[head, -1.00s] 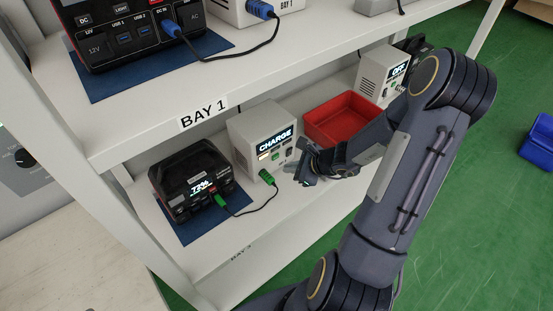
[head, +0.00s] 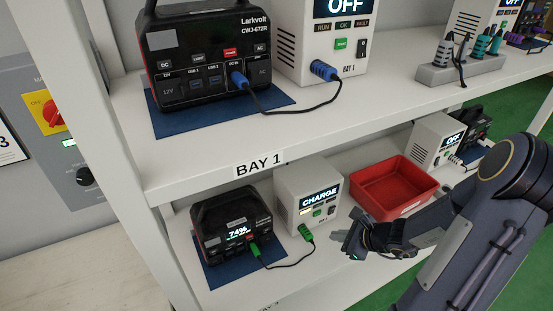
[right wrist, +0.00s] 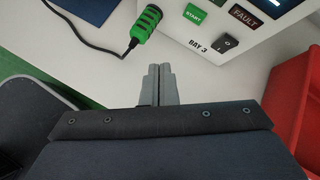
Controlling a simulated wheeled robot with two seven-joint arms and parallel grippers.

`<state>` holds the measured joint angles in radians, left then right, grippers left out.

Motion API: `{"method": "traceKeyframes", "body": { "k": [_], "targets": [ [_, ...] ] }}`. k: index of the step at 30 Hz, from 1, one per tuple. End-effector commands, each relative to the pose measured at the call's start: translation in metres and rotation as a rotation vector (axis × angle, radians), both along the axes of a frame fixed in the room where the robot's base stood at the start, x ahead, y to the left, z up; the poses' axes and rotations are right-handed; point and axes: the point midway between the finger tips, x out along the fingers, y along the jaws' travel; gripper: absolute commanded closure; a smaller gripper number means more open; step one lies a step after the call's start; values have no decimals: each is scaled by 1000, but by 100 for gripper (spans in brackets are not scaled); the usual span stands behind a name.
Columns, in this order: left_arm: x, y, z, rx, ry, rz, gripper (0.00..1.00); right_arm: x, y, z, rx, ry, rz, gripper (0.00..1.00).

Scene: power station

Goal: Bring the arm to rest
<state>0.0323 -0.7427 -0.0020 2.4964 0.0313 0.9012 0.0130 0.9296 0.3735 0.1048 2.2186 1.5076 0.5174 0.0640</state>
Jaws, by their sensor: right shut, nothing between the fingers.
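My right arm (head: 487,225) comes in from the right in the head view. Its gripper (head: 350,243) is over the front of the lower shelf, in front of the red bin and to the right of the lower charger. In the right wrist view the gripper's fingers (right wrist: 160,84) are closed together with nothing between them. They point at the white shelf surface, below the charger's front and beside the green plug (right wrist: 146,22). My left gripper is not in view.
The charger (head: 310,197) reads CHARGE, and its green cable joins the black power station (head: 232,226), reading 74%. A red bin (head: 392,187) stands behind my gripper. The upper shelf edge (head: 330,148) overhangs. Green floor (head: 385,297) lies in front.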

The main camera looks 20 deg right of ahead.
Motion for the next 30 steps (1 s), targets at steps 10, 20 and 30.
{"method": "traceKeyframes", "body": {
  "k": [10,20,30],
  "targets": [
    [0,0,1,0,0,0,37,6,50,67,-183,-152,339,100],
    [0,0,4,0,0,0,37,-92,163,174,-822,-488,1312,100],
    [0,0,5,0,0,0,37,-154,155,182,-1270,-537,1713,100]
  ]
}}
